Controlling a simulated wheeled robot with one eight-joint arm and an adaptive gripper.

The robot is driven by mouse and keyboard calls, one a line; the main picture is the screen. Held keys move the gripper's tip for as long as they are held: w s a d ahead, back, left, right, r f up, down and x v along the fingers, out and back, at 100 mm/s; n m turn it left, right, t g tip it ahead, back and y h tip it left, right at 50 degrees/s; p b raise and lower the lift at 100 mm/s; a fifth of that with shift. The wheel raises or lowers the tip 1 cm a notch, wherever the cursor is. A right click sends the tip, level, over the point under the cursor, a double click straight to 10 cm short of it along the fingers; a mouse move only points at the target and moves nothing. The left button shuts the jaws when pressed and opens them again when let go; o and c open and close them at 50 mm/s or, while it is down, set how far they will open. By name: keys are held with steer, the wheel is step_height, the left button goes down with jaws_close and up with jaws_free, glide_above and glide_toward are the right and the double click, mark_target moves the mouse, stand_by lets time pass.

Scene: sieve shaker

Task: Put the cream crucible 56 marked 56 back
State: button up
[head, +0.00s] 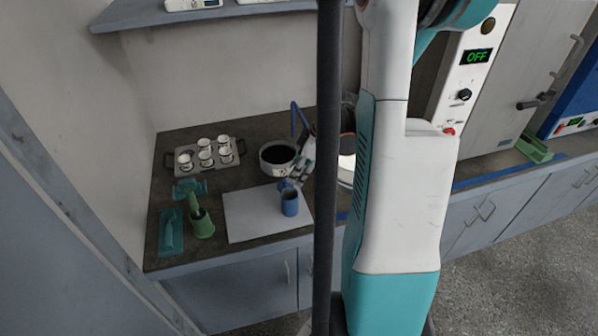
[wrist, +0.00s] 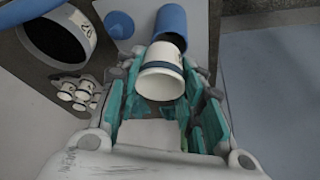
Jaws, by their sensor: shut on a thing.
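In the wrist view my gripper (wrist: 160,88) is shut on a cream crucible (wrist: 160,72) with a dark band, tilted toward the camera. Its number cannot be read. In the head view my gripper (head: 304,162) is above the counter beside the dark-mouthed pot, partly hidden by a dark pole; the held crucible cannot be made out there. A grey tray (head: 184,172) with several cream crucibles (head: 205,156) stands at the back left of the counter, left of my gripper. Small crucibles (wrist: 80,92) also show at the left of the wrist view.
A dark-mouthed pot (head: 277,157) stands between tray and gripper. A blue cup (head: 290,203) stands on a pale board (head: 245,214), below my gripper. A green mug (head: 202,224), a teal tray (head: 172,232) and a teal piece (head: 188,188) occupy the front left.

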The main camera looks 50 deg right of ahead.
steer(key=w+a+r+b, duration=0.3)
steer(key=w+a+r, duration=0.3)
steer(key=w+a, duration=0.6)
steer(key=shift+n, duration=0.4)
step_height(320, 180, down, 19)
steer(key=b, duration=0.7)
steer(key=shift+s+a+f, duration=0.1)
steer(key=shift+f, duration=0.05)
steer(key=shift+f+b, duration=0.2)
steer(key=shift+b, duration=0.1)
steer(key=o, duration=1.1)
steer(key=shift+r, duration=0.1)
